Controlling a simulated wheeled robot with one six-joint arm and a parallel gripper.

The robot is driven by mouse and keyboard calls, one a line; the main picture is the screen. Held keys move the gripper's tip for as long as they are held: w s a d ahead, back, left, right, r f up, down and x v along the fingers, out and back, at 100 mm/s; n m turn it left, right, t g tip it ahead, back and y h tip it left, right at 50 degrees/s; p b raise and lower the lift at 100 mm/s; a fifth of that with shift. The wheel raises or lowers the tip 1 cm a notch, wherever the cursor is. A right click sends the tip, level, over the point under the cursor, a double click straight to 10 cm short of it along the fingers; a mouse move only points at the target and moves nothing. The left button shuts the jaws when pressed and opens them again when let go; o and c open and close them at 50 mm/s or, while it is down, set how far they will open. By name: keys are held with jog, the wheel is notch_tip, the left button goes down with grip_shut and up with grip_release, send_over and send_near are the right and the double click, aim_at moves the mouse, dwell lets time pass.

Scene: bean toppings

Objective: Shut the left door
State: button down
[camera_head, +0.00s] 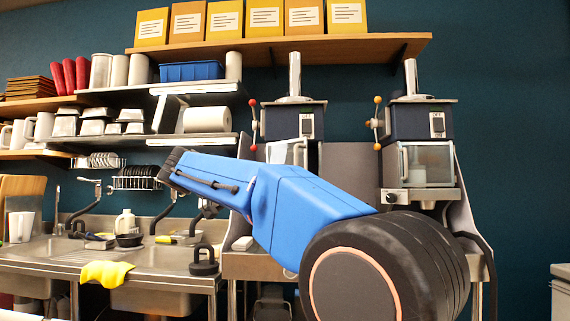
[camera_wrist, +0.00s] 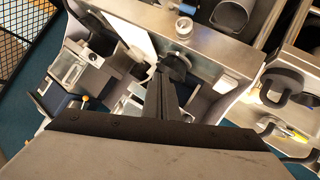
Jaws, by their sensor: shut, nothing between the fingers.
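Two dark-blue machines stand side by side in the head view. The left machine (camera_head: 294,121) has a pale door (camera_head: 284,152) with a handle at its lower front. My blue arm covers much of this door, and how far it stands open is unclear. The right machine (camera_head: 420,121) has a glass-fronted door (camera_head: 428,163) that looks shut. In the wrist view, my gripper (camera_wrist: 172,66) is shut and empty, its dark fingers together over the steel counter edge. The machine with a glass front (camera_wrist: 75,70) shows to the left of it. I cannot tell whether the fingers touch anything.
A double sink (camera_head: 150,262) with taps and a yellow cloth (camera_head: 106,273) is at the left. Shelves (camera_head: 180,147) with dishes and a long shelf (camera_head: 280,47) with yellow boxes hang above. In the wrist view, a small round container (camera_wrist: 183,27) sits on the steel counter (camera_wrist: 214,60).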

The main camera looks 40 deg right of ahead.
jog(key=w+d+r+m+g+h, duration=0.25)
jog(key=r+m, duration=0.25)
jog(key=r, duration=0.3)
jog(key=w+d+r+m+g+h, duration=0.25)
jog(key=w+r+m, duration=0.2)
jog(key=r, duration=0.35)
jog(key=s+d, duration=0.3)
jog(key=d, duration=0.9)
jog(key=shift+s+d+g, duration=0.15)
jog(key=shift+d+g, duration=0.05)
jog(key=shift+g, duration=0.1)
